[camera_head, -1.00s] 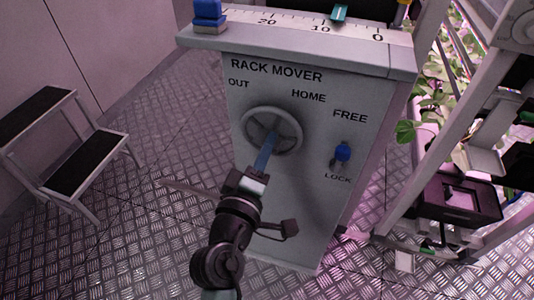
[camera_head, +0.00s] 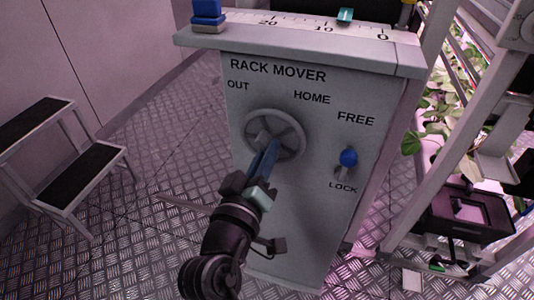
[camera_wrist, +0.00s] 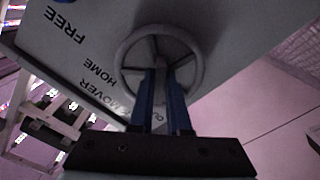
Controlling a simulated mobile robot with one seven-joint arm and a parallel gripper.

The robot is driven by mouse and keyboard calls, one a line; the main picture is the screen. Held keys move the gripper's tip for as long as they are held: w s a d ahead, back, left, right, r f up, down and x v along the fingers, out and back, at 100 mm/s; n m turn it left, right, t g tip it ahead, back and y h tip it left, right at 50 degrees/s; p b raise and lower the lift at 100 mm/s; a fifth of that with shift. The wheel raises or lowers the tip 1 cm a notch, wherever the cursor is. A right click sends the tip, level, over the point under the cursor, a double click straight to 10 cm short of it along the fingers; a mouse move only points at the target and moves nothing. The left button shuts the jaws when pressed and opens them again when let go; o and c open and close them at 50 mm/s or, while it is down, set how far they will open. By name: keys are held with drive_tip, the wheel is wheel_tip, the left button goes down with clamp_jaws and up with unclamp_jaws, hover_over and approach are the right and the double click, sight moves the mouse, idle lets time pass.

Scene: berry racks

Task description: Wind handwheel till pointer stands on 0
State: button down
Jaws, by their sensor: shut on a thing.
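The handwheel (camera_head: 288,126) is a grey spoked wheel on the front of the RACK MOVER cabinet (camera_head: 290,200). My gripper (camera_head: 268,152) reaches it from below, its blue fingers at the lower part of the wheel. In the wrist view my gripper (camera_wrist: 161,90) is shut on a grey part of the handwheel (camera_wrist: 199,65), between its fingers; whether this is a spoke or a handle is unclear. The teal pointer (camera_head: 345,15) stands at the scale (camera_head: 300,24) on the cabinet top, between 10 and 0, nearer 10.
A blue-knobbed lever (camera_head: 348,158) sits between the FREE and LOCK labels, right of the wheel. A blue block (camera_head: 207,12) is on the cabinet's top left. A step stool (camera_head: 75,170) stands left; a plant rack (camera_head: 440,130) stands close on the right.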

drive_tip(key=shift+f, duration=0.1)
drive_tip(key=c, duration=0.9)
unclamp_jaws()
drive_tip(key=shift+s, duration=0.15)
drive_tip(key=p+v, duration=0.1)
drive_tip(key=v, duration=1.1)
drive_tip(key=shift+s+a, duration=0.2)
drive_tip(key=shift+s, duration=0.15)
